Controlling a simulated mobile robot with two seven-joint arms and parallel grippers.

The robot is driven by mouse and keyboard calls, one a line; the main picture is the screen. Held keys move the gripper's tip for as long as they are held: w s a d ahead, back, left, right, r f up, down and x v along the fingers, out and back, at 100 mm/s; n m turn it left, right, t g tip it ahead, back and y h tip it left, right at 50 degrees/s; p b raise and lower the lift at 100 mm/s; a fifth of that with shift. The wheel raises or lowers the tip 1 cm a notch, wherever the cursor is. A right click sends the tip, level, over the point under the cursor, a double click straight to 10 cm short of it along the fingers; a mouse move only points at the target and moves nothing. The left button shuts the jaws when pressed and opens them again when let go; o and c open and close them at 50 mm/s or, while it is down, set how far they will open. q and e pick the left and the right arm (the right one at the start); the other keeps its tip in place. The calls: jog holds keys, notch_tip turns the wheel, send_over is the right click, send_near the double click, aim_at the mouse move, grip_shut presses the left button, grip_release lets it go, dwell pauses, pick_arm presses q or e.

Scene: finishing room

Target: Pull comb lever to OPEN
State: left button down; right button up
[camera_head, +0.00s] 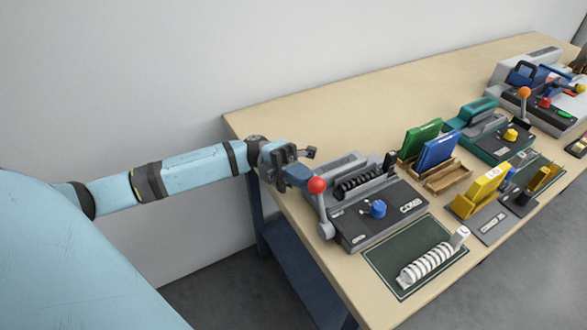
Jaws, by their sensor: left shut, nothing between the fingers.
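The comb machine (388,218) is a grey and black unit near the left end of the table, marked COMB, with a blue knob (377,208) on top. Its comb lever (321,212) is a grey arm with a red ball (317,185) at its upper end, standing roughly upright at the machine's left side. My left gripper (306,160) is shut and empty, just behind and left of the red ball. Whether it touches the lever I cannot tell. My right gripper is not in view.
A white comb spine (428,265) lies on a dark green mat (392,256) in front. Green (418,138) and blue (437,151) books stand in a wooden rack (447,181). A yellow block (481,190), a teal machine (486,133) and another lever machine (541,84) stand farther right. The table (290,112) is bare along the back.

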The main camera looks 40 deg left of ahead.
aim_at(323, 186)
pick_arm(q)
jog(key=shift+r, duration=0.1)
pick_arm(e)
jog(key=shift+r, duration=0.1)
